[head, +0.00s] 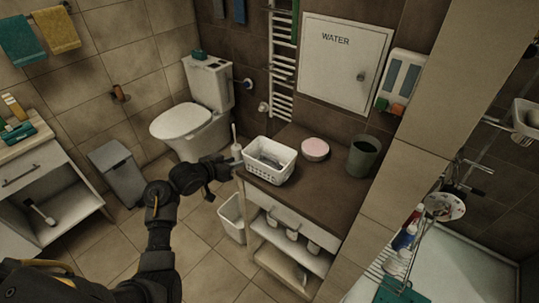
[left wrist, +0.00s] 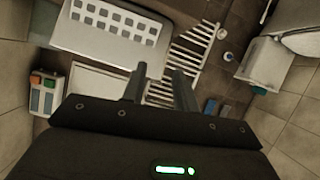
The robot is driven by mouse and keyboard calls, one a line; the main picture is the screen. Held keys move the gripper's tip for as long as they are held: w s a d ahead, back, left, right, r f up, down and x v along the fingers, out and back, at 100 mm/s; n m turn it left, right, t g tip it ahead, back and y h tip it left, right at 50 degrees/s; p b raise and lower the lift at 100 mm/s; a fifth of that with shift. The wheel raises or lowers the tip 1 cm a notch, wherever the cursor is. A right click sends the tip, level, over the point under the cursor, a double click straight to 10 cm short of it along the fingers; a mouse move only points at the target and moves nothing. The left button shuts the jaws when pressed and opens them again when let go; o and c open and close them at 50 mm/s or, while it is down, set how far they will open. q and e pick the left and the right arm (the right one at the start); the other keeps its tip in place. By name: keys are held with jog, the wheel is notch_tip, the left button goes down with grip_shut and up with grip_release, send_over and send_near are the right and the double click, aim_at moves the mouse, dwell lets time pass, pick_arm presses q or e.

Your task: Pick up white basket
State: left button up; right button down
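The white basket (head: 270,161) stands upright on the dark brown countertop (head: 318,192), near its left edge. It has a perforated side and something grey inside that I cannot make out. In the left wrist view the basket (left wrist: 108,32) shows at the upper left with its rows of holes. My left gripper (head: 232,163) is at the basket's left side in the head view. In the left wrist view its two fingers (left wrist: 159,72) are apart with nothing between them. One fingertip overlaps the basket's edge in that view; I cannot tell whether they touch. My right gripper is not in view.
A pink-topped round container (head: 315,149) and a dark grey cup (head: 363,156) stand right of the basket. A toilet (head: 195,122) is behind at left. A white bin (head: 232,217) stands on the floor beside the counter. The counter's front right is clear.

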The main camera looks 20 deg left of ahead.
pick_arm(q)
notch_tip(320, 180, up, 4)
jog(key=r, duration=0.1)
jog(key=shift+t, duration=0.3)
jog(key=x, duration=0.5)
jog(key=shift+w+a+f, duration=0.2)
jog(key=shift+a+f, duration=0.15)
jog(key=shift+p+x, duration=0.5)
jog(key=shift+x, duration=2.4)
jog(key=shift+a, duration=0.1)
grip_shut()
